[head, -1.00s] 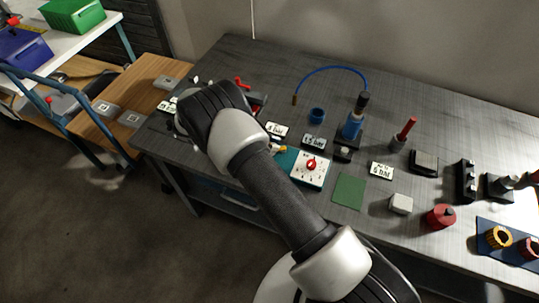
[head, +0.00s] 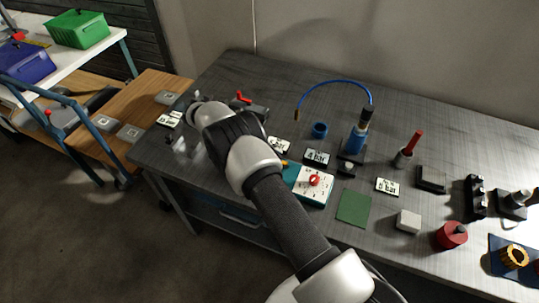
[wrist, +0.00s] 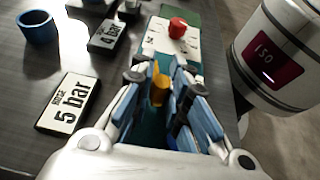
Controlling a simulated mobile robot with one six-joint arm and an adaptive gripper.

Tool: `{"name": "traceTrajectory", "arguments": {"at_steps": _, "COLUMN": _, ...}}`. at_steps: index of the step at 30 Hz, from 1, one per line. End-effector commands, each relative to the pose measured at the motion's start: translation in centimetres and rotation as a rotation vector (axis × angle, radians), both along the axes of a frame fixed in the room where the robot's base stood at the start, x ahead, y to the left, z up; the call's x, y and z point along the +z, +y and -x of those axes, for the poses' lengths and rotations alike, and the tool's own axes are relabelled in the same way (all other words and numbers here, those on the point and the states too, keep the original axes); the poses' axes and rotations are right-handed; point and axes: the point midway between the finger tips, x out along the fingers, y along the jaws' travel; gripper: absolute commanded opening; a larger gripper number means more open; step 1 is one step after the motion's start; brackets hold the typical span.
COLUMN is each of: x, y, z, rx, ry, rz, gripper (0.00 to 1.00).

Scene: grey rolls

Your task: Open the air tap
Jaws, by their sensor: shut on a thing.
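In the wrist view my gripper (wrist: 163,84) has its two blue-padded fingers around a yellow lever (wrist: 158,88), shut on it. The lever stands over a teal base, beside a white panel with a red knob (wrist: 177,28). In the head view only a bit of the yellow lever (head: 284,163) shows beside my arm, at the left of the white dial panel (head: 318,191). My arm hides my fingers there. I take the yellow lever for the air tap's handle; no label on it can be read.
A green mat (head: 354,207), a grey block (head: 408,220) and a red weight (head: 451,235) stand right of the panel.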

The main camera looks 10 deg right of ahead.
Motion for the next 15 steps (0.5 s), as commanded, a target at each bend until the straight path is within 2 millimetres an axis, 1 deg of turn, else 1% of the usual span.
{"name": "traceTrajectory", "arguments": {"at_steps": 2, "x": -0.21, "y": 0.00, "z": 0.37, "rx": -0.007, "ry": 0.013, "rz": 0.001, "gripper": 0.00}}
{"name": "traceTrajectory", "arguments": {"at_steps": 3, "x": -0.21, "y": 0.00, "z": 0.38, "rx": -0.007, "ry": 0.013, "rz": 0.001, "gripper": 0.16}}
{"name": "traceTrajectory", "arguments": {"at_steps": 11, "x": -0.12, "y": -0.01, "z": 0.21, "rx": -0.003, "ry": 0.007, "rz": 0.001, "gripper": 0.33}}
{"name": "traceTrajectory", "arguments": {"at_steps": 15, "x": -0.08, "y": 0.00, "z": 0.14, "rx": -0.002, "ry": 0.005, "rz": 0.000, "gripper": 0.34}}
